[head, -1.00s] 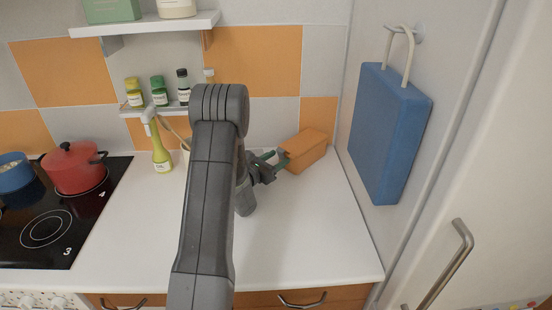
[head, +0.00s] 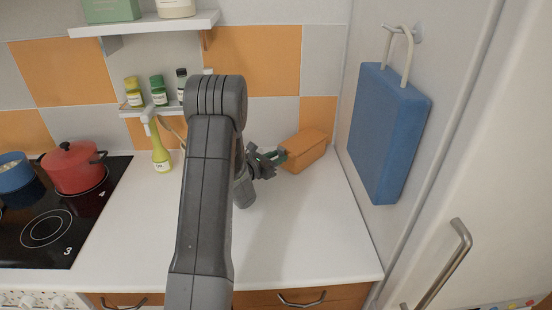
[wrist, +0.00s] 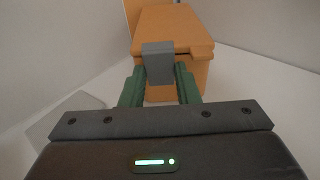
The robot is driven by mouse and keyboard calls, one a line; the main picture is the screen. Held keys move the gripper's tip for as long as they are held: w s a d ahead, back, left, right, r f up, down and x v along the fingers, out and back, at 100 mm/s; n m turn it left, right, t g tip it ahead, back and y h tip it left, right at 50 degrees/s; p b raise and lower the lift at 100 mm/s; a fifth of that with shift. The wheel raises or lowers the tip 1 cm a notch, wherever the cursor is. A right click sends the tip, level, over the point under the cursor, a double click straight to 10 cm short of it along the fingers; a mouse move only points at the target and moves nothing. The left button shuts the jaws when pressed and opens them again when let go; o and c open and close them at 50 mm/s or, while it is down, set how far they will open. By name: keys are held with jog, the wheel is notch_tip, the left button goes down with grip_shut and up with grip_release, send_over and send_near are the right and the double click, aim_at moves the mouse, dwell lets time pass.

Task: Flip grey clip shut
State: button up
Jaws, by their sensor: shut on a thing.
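An orange box (head: 304,149) with a lid stands on the counter near the right wall; it fills the upper middle of the wrist view (wrist: 172,28). The grey clip (wrist: 158,62) is a small block at the box's near side, by the lid's edge. Whether it is fully latched I cannot tell. My gripper (wrist: 159,80) has green fingers on either side of the clip, shut on it; their tips are partly hidden behind it. In the head view my gripper (head: 280,157) reaches the box from its left, and the clip is not clear there.
A blue board (head: 389,133) hangs on the right wall, close to the box. A red pot (head: 72,168) sits on the hob at left. A yellow-green bottle (head: 161,156) stands at the back, below a small shelf of jars. The front right of the white counter (head: 305,230) is clear.

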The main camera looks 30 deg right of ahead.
jog(key=o, duration=1)
jog(key=b+v, duration=0.3)
jog(key=v, duration=1)
jog(key=shift+s+a, duration=0.15)
jog(key=shift+a, duration=0.25)
